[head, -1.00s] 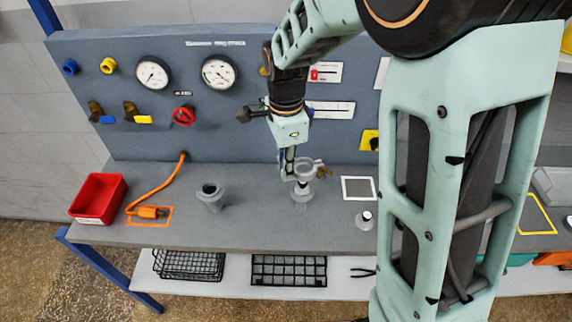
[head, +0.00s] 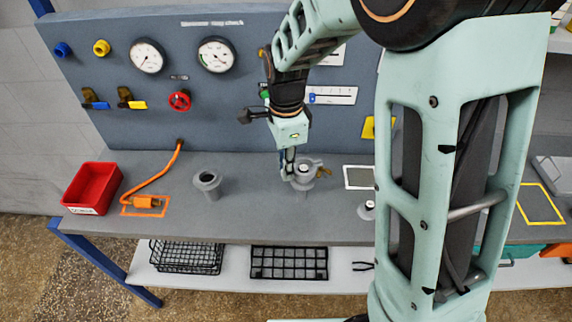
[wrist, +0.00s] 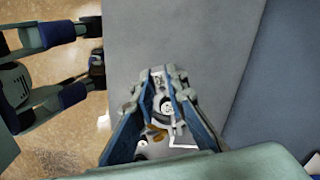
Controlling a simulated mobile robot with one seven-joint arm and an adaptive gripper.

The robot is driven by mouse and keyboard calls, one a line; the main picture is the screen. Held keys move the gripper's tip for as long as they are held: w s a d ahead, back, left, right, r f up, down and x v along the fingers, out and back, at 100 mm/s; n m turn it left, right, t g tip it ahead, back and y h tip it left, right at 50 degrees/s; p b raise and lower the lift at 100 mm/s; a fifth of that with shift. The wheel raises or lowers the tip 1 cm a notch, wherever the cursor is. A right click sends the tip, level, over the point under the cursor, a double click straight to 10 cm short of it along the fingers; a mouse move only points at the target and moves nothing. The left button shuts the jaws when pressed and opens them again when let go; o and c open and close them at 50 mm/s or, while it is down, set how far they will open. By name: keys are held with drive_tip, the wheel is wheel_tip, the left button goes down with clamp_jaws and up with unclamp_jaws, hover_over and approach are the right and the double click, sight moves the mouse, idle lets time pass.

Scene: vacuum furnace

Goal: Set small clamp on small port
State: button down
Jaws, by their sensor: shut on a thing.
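The small clamp (head: 314,164) is a grey ring with a brass wing nut on its right side. My gripper (head: 288,174) is shut on its left side and points down. The small port (head: 303,192) is a grey flanged stub directly below the clamp. The ring appears level with the port's top, but I cannot tell whether it is seated around it. In the wrist view the clamp (wrist: 164,106) lies between my two fingers, with the brass nut below it, and the fingers hide part of the ring.
A wider grey port (head: 208,184) stands to the left on the bench (head: 250,215). A red bin (head: 92,188) and an orange plug (head: 147,202) are further left. The gauge panel (head: 240,120) rises behind. A small white-topped piece (head: 368,207) is right, partly behind my arm.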

drive_tip(key=shift+f+b, duration=1.15)
drive_tip(key=shift+f, duration=0.55)
drive_tip(key=shift+f, duration=0.1)
drive_tip(key=c, duration=1.8)
unclamp_jaws()
drive_tip(key=shift+c, duration=0.2)
wheel_tip(320, 180, up, 12)
drive_tip(key=shift+r, duration=0.1)
